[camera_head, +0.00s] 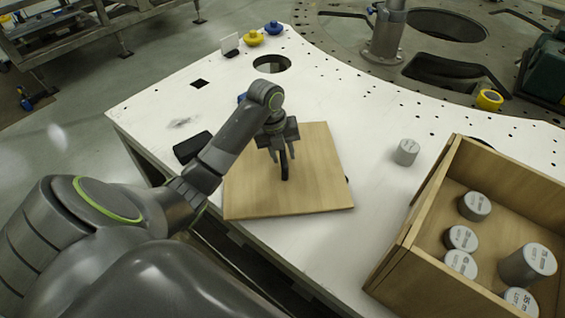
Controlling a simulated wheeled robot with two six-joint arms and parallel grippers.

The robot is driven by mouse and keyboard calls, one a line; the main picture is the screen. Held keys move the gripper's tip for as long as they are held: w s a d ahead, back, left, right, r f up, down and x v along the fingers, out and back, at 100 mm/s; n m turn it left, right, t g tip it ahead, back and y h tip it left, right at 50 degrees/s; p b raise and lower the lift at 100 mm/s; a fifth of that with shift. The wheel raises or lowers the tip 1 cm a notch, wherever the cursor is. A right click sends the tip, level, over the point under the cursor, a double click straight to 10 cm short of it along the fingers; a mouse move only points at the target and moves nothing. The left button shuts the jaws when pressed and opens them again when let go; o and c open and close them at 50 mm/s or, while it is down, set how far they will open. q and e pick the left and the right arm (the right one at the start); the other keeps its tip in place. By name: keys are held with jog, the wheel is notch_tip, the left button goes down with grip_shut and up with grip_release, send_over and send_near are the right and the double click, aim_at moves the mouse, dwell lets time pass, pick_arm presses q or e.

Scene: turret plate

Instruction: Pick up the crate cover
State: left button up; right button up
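The crate cover (313,187) is a flat, square, light wooden board lying on the white table. A dark upright handle (284,168) stands near its middle. My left gripper (283,157) points down over the cover, with its fingers at the upper part of the handle. Whether the fingers press on the handle or only stand around it cannot be told. The open wooden crate (407,236) stands at the right edge of the view and holds several grey cylinders. My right gripper is not in view.
A loose grey cylinder (406,152) stands on the white table (350,95) between cover and crate. A black object (193,147) lies left of the cover. Yellow (252,38) and blue (273,27) items sit at the far edge. The table behind the cover is mostly clear.

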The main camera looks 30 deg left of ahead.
pick_arm(q)
grip_shut()
jog(key=shift+w+r, duration=0.1)
jog(key=shift+r, duration=0.2)
notch_tip(320, 180, up, 4)
jog(key=shift+r+b, duration=0.1)
jog(key=shift+b, duration=0.5)
notch_tip(320, 180, up, 4)
jog(key=p, duration=0.3)
jog(key=shift+f, duration=0.2)
jog(key=shift+r+p, duration=0.75)
jog(key=shift+p, duration=0.2)
jog(key=shift+s, duration=0.2)
